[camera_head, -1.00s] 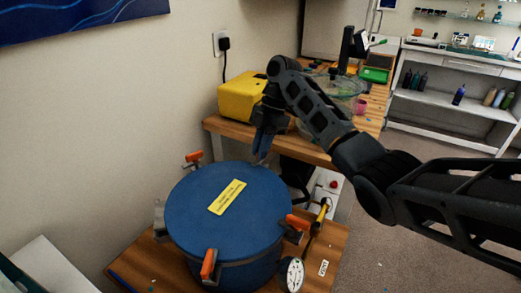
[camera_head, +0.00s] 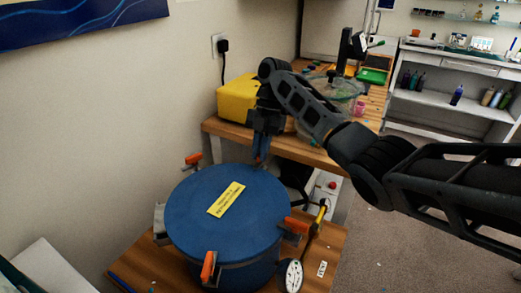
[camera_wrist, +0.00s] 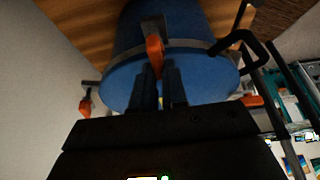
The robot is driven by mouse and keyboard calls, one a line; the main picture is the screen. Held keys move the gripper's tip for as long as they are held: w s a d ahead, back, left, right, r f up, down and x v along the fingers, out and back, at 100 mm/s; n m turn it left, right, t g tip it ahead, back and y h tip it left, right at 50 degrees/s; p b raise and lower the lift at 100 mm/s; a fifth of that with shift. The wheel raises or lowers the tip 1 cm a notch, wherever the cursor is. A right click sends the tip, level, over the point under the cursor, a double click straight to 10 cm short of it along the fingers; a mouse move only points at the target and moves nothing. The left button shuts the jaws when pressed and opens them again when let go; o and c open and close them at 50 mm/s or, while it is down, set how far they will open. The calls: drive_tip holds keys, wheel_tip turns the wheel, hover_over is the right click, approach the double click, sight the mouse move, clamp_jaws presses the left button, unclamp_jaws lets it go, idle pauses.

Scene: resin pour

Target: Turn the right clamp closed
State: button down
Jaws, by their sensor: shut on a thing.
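The blue round pot with its lid (camera_head: 228,205) stands on the low wooden table, a yellow label on top. My gripper (camera_head: 261,158) points down at the lid's far rim. In the wrist view, its fingers (camera_wrist: 158,92) are shut on the orange handle (camera_wrist: 155,52) of a clamp at the rim. In the head view that handle is mostly hidden by the fingers. Other orange-handled clamps sit at the far left (camera_head: 193,159), the front (camera_head: 208,266) and the right (camera_head: 297,225) of the rim. I cannot tell how far the held clamp is turned.
A round gauge (camera_head: 291,275) and a yellow-handled valve (camera_head: 321,212) are on the pot's right side. Behind stands a wooden bench (camera_head: 290,148) with a yellow case (camera_head: 236,98). The wall is close on the left; open floor lies right.

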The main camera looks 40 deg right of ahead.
drive_tip(key=c, duration=1.2)
unclamp_jaws()
drive_tip(key=shift+o, duration=0.2)
drive_tip(key=shift+p+v, duration=0.85)
drive_tip(key=shift+v, duration=3.05)
